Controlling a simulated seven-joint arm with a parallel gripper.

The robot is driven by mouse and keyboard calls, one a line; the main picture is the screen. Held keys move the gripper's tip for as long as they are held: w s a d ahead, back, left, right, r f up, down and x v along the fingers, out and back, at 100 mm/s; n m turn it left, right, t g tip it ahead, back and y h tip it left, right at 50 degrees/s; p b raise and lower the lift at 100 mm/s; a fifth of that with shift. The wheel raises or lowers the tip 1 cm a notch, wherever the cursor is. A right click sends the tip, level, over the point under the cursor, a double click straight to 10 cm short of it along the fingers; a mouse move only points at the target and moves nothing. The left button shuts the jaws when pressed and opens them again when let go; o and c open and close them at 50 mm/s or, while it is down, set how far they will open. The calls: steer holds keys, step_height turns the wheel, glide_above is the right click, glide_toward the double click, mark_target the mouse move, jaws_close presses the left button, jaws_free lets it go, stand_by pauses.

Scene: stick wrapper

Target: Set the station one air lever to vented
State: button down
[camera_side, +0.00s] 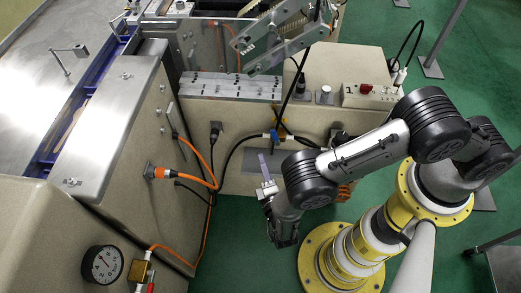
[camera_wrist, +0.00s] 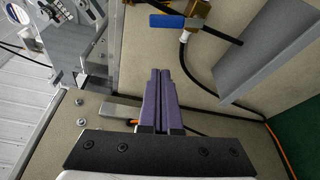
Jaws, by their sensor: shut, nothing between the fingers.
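A small brass valve (camera_wrist: 212,12) with a blue lever (camera_wrist: 172,21) is on the beige cabinet wall. In the wrist view the lever lies roughly sideways, pointing left from the brass body, with a black hose below it. The blue lever also shows small in the side view (camera_side: 274,136), next to the brass body. My gripper (camera_wrist: 160,72) has purple fingers pressed together with nothing between them. In the side view my gripper (camera_side: 263,156) points up, just below and left of the lever, apparently apart from it. No label on the valve is legible.
A grey sloped plate (camera_wrist: 265,50) sticks out right of the valve. A control box marked 1 (camera_side: 370,95) stands on the cabinet top. Orange cables (camera_side: 200,165) and black hoses run nearby. A gauge (camera_side: 102,265) and another brass valve (camera_side: 139,271) sit at lower left.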

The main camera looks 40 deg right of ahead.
steer(key=shift+v, duration=0.85)
steer(key=shift+r, duration=0.1)
